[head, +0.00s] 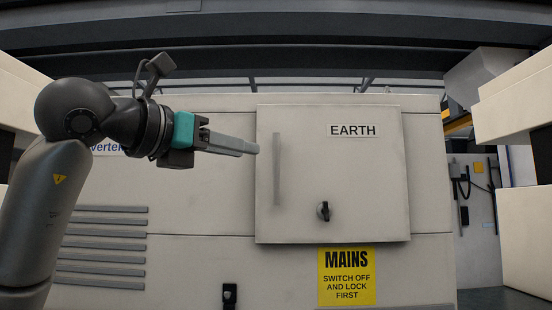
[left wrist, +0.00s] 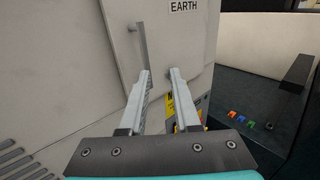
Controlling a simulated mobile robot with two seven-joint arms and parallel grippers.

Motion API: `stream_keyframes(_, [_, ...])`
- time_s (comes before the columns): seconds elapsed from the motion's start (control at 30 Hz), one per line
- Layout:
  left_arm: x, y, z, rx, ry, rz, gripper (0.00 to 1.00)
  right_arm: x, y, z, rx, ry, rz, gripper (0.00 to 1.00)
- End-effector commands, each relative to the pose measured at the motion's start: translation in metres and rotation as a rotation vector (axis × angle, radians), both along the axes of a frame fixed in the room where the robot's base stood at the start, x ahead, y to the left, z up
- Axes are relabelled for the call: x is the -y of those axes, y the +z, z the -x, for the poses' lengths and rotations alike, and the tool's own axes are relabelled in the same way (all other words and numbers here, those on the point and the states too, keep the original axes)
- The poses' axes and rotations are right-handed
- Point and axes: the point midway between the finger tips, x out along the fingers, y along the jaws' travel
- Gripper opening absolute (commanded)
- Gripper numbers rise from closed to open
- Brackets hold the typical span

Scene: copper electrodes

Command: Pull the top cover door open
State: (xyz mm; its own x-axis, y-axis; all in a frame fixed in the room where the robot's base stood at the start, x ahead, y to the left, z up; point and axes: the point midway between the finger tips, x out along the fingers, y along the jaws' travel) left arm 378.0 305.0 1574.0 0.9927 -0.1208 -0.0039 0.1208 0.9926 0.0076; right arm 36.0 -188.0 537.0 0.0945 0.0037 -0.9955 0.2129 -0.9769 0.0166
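The top cover door (head: 360,180) is a beige square panel labelled EARTH on the cabinet front, and it looks shut. Its handle (head: 276,168) is a grey upright bar near the door's left edge; it also shows in the left wrist view (left wrist: 142,40). A black knob (head: 323,211) sits low on the door. My left gripper (head: 248,148) points right, just left of the handle in the head view. In the left wrist view its fingers (left wrist: 160,77) are apart with nothing between them, and the handle rises beyond the left fingertip. My right gripper is not in view.
A yellow MAINS sign (head: 346,276) is below the door. Louvre slats (head: 100,245) are on the cabinet's lower left. A small black latch (head: 229,294) is at the bottom. Pale blocks flank both sides of the head view. Small coloured items (left wrist: 240,119) show at right in the wrist view.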

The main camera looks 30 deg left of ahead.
Motion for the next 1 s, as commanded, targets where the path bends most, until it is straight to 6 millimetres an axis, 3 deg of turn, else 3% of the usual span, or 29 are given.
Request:
stream_keyframes(0.1, [-0.019,0.006,0.01,0.005,0.074,0.007,0.31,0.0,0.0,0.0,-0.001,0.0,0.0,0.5])
stream_keyframes(0.27, [-0.022,0.007,0.0,0.0,0.086,0.011,0.31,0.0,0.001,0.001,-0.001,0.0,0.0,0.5])
stream_keyframes(0.8, [-0.017,0.008,-0.109,0.0,0.082,0.011,0.31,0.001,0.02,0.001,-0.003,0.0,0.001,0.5])
stream_keyframes(1.0, [-0.016,0.008,-0.134,0.003,0.083,0.009,0.31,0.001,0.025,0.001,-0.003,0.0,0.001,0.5])
